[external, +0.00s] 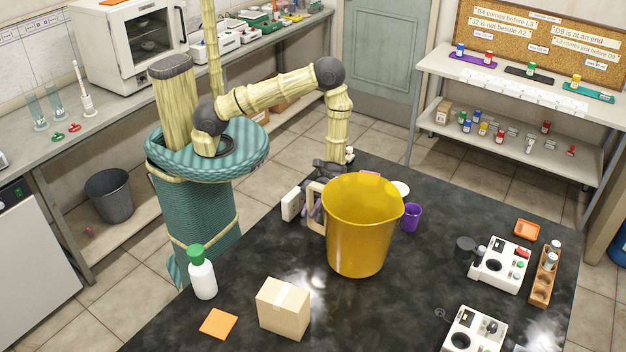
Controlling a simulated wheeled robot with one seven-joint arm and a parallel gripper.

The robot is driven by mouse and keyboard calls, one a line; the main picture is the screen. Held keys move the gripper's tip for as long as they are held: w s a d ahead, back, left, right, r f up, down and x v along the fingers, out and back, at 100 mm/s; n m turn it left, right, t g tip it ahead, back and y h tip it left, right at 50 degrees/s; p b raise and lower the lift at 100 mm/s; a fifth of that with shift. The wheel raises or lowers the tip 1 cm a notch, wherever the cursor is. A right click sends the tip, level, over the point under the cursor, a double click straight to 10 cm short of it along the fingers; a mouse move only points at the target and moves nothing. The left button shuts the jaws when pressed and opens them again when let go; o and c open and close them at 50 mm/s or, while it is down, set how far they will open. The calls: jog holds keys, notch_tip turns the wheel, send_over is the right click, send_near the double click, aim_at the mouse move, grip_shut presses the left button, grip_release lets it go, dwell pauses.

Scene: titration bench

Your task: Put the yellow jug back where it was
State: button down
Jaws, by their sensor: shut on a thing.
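The large yellow jug (362,232) is upright at the middle of the black bench (240,292), in the external view. Its pale handle (316,207) is on its left side. My gripper (325,180) points down just behind the jug's left rim, by the handle. It is shut on the jug, with its fingers mostly hidden by the jug and handle. I cannot tell whether the jug's base touches the bench or is slightly above it.
A purple cup (411,217) stands close right of the jug. A white box (291,204) is to its left. A cardboard box (283,308), a white bottle (201,273) and an orange square (218,323) are in front. White instruments (500,265) stand at right.

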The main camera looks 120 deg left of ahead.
jog(key=shift+f, duration=1.15)
jog(key=shift+f, duration=0.2)
jog(key=c, duration=1.5)
grip_release()
jog(key=shift+o, duration=0.2)
jog(key=shift+r, duration=0.2)
jog(key=b+v, duration=0.3)
jog(key=v, duration=0.9)
